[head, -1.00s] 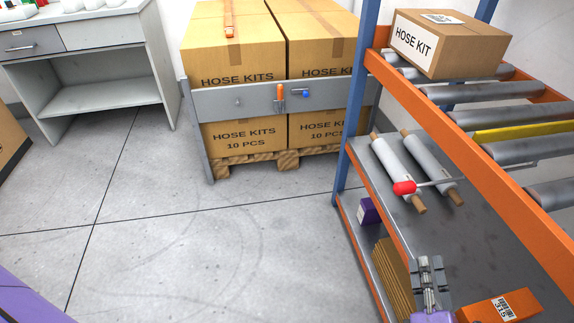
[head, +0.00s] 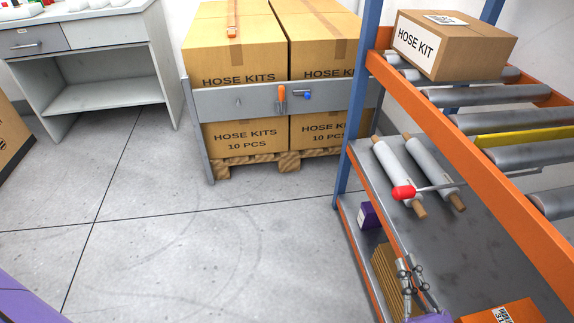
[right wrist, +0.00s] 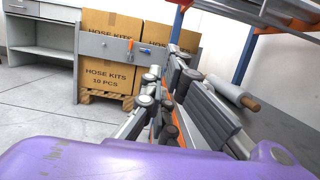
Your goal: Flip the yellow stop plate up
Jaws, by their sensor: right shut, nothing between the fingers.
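The yellow stop plate (head: 528,134) lies low between the rollers of the upper conveyor rack, at the right of the head view. A rod with a red knob (head: 403,192) sticks out from the rack's side, below the orange rail. My right gripper (head: 411,270) is low at the bottom of the head view, beside the lower shelf, below and apart from the red knob. It is shut and empty. Its fingers (right wrist: 165,88) also show in the right wrist view. My left gripper is out of view.
A HOSE KIT box (head: 450,48) sits on the rollers (head: 480,97). Two white rolls (head: 432,172) lie on the lower shelf (head: 482,235). The orange rail (head: 470,145) and blue post (head: 358,110) border the rack. The floor (head: 200,240) at left is clear.

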